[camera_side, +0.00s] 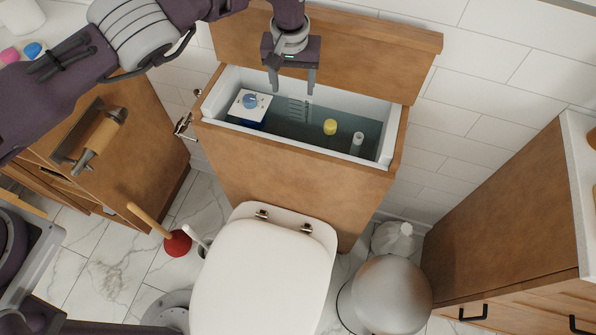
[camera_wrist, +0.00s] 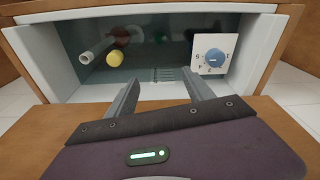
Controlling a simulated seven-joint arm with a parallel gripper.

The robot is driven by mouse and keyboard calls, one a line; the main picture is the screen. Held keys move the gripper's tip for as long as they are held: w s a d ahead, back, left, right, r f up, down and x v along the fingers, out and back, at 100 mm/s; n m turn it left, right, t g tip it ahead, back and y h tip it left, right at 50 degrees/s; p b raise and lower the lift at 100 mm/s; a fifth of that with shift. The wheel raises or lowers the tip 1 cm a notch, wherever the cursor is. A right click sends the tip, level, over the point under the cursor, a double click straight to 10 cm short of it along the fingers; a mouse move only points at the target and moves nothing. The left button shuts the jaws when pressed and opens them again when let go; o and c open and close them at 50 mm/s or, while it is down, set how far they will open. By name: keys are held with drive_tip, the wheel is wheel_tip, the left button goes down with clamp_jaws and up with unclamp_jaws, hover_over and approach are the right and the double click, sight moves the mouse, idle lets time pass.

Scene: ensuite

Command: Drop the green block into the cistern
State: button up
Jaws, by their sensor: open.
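The open cistern (camera_side: 395,140) is a wood-clad tank with a white liner and dark water, behind the toilet seat. My gripper (camera_side: 293,88) points down over its back part, fingers apart with nothing between them. In the wrist view, my gripper (camera_wrist: 163,82) also shows empty, with the cistern (camera_wrist: 262,50) beyond the fingertips. I cannot make out a green block clearly. A dim greenish patch shows in the dark water in the wrist view, beside a dim reddish one; I cannot tell whether either is an object or a reflection.
Inside the cistern are a white box with a blue dial (camera_side: 250,101), a yellow cylinder (camera_side: 330,127) and a white tube (camera_side: 357,143). The wooden lid (camera_side: 340,50) stands behind. Pink (camera_side: 10,55) and blue (camera_side: 33,50) pieces lie at the upper left.

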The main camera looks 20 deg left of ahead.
wheel_tip(320, 180, up, 7)
drive_tip(key=shift+s, duration=0.4)
drive_tip(key=shift+d, duration=0.1)
drive_tip(key=s+a+r+n+t+h, duration=0.1)
drive_tip(key=s+a+r, duration=0.3)
drive_tip(key=a+r, duration=0.55)
drive_tip(key=s+a+r+n+h, duration=0.1)
drive_tip(key=s+a+r, duration=0.45)
drive_tip(key=r, duration=0.75)
drive_tip(key=s+a+r+m+t, duration=0.1)
drive_tip(key=s+a+r, duration=0.1)
drive_tip(key=s, duration=0.4)
drive_tip(key=s+a+r+m, duration=0.1)
drive_tip(key=s+a+r, duration=0.15)
drive_tip(key=s, duration=0.25)
drive_tip(key=s+a+f+m+t+y, duration=0.1)
drive_tip(key=s+a+f, duration=0.1)
drive_tip(key=s, duration=0.6)
drive_tip(key=s+a+f+m+t, duration=0.1)
drive_tip(key=s+a+f, duration=0.1)
drive_tip(key=s, duration=0.6)
drive_tip(key=shift+s+f+y, duration=0.25)
drive_tip(key=shift+f+y, duration=0.15)
drive_tip(key=shift+f, duration=0.4)
